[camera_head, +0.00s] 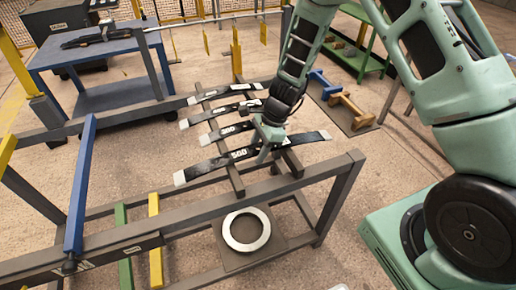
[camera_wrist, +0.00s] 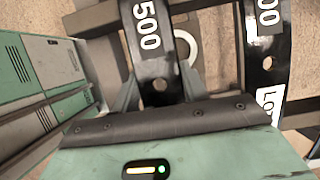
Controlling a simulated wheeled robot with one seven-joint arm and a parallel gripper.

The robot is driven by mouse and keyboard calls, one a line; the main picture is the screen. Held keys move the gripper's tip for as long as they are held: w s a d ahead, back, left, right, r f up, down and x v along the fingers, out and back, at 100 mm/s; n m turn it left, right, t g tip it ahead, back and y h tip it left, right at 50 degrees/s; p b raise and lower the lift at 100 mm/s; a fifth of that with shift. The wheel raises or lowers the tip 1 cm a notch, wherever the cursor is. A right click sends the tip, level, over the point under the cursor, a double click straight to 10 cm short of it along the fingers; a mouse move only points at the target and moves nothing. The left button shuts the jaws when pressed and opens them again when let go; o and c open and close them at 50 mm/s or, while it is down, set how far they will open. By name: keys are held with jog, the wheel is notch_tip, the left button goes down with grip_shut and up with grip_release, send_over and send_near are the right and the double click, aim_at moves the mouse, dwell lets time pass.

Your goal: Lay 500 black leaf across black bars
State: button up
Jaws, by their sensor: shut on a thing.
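The black leaf marked 500 (camera_head: 213,164) is long, slightly bowed and pale at its ends. It spans both black bars (camera_head: 236,182) at their near end; I cannot tell whether it rests on them or hangs just above. My gripper (camera_head: 264,153) is shut on this leaf right of its number, reaching down from above. In the wrist view the 500 leaf (camera_wrist: 149,42) runs between the fingers of my gripper (camera_wrist: 160,92), with a hole in it near the palm. The fingers' contact is partly hidden.
Several similar leaves, one marked 300 (camera_head: 228,132), lie across the bars behind. A pale ring (camera_head: 246,230) sits on a plate below in front. A blue table (camera_head: 105,50) stands back left, a green rack (camera_head: 355,60) back right. A blue bar (camera_head: 80,185) is at left.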

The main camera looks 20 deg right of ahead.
jog(key=shift+f+b, duration=0.4)
jog(key=shift+f, duration=0.05)
jog(key=o, duration=1.1)
jog(key=shift+o, duration=0.3)
jog(key=shift+f, duration=0.1)
jog(key=v, duration=1.7)
jog(key=shift+d+r+p, duration=0.15)
jog(key=shift+r+p, duration=0.1)
jog(key=shift+p, duration=0.15)
